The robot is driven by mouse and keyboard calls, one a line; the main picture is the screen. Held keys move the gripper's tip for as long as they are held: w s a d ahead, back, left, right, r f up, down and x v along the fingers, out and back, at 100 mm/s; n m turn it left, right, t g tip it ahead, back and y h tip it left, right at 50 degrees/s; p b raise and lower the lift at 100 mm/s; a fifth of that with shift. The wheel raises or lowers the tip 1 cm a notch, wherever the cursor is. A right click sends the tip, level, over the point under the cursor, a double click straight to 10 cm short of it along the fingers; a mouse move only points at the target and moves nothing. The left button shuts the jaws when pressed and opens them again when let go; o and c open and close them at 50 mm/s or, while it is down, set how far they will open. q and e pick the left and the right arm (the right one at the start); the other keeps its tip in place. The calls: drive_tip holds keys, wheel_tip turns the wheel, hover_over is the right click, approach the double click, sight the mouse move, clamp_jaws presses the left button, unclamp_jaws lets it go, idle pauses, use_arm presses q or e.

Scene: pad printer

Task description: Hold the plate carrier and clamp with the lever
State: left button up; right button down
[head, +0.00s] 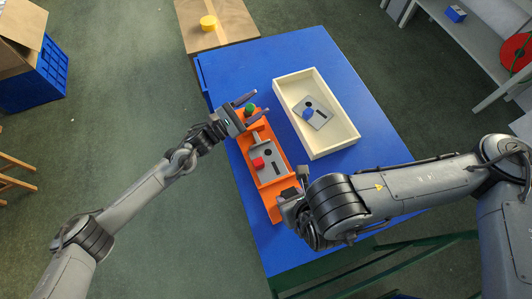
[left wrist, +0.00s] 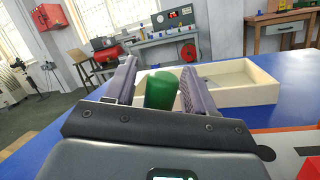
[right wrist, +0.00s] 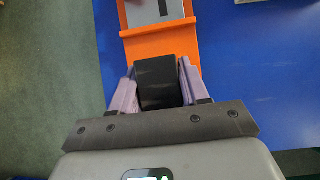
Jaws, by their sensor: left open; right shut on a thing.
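The long orange plate carrier (head: 274,193) lies along the left side of the blue table. A grey plate (head: 270,170) with a red knob (head: 258,163) sits in it. The lever's green knob (head: 250,109) stands at its far end. My left gripper (head: 250,107) is open, with the green knob (left wrist: 161,90) between its fingers; contact cannot be told. My right gripper (right wrist: 155,88) is shut on a black handle block (right wrist: 157,75) at the near end of the orange carrier (right wrist: 158,45). In the head view my right arm hides that handle.
A cream tray (head: 343,139) to the right holds another grey plate with a blue knob (head: 308,114). Free blue table (head: 285,250) lies at the near end. A cardboard-coloured surface with a yellow disc (head: 208,23) stands beyond the far edge.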

use_arm(q)
drive_tip(key=v, duration=1.1)
drive_tip(key=shift+a, duration=0.3)
use_arm(e)
drive_tip(key=shift+f, duration=0.1)
drive_tip(key=shift+c, duration=2.4)
unclamp_jaws()
use_arm(q)
drive_tip(key=shift+s, duration=0.1)
use_arm(e)
drive_tip(key=shift+r, duration=5.1)
